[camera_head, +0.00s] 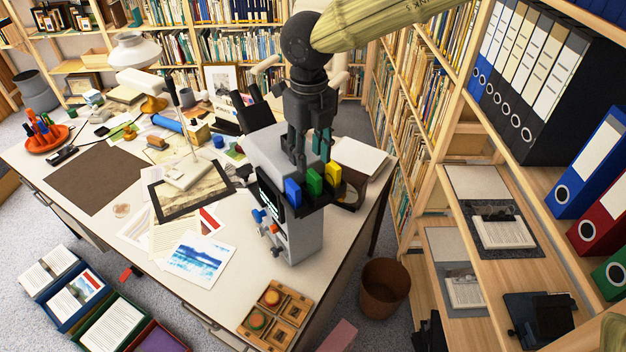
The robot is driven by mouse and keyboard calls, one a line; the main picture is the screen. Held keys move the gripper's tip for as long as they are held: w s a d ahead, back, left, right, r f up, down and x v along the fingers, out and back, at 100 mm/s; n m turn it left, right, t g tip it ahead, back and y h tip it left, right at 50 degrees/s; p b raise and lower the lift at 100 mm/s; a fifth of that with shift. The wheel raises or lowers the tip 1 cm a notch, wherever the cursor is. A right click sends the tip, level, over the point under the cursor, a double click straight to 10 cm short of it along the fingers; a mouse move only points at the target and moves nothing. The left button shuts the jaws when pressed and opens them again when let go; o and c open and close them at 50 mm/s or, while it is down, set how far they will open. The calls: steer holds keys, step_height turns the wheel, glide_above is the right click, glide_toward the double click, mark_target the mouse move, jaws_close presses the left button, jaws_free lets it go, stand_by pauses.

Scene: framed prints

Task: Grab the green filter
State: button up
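The green filter (314,184) is a small upright block in the middle of a row on a dark ledge of a grey machine (303,238). A blue filter (292,192) stands to its left and a yellow filter (333,172) to its right. My gripper (311,160) points down just above and behind the row in the picture, near the green filter. Its dark fingers look spread, with a gap between them and nothing seen held. I cannot tell the exact distance from the fingertips to the green filter.
The machine stands on a white desk with prints (199,259), a desk lamp (136,62) and a wooden tray (274,316). A shelf of binders (540,80) rises at the right. A brown bin (385,287) stands on the floor beside the desk.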

mark_target(314, 174)
steer(key=shift+w+d+f, duration=0.1)
steer(key=shift+d+f, duration=0.05)
steer(key=shift+f, duration=0.35)
steer(key=shift+w+d+f, duration=0.1)
steer(key=shift+f, duration=0.35)
steer(key=f, duration=0.1)
steer(key=f+p, duration=0.2)
steer(key=shift+d+f, duration=0.25)
steer(key=shift+f, duration=0.1)
steer(key=shift+f+p, duration=0.35)
steer(key=shift+f, duration=0.25)
jaws_close()
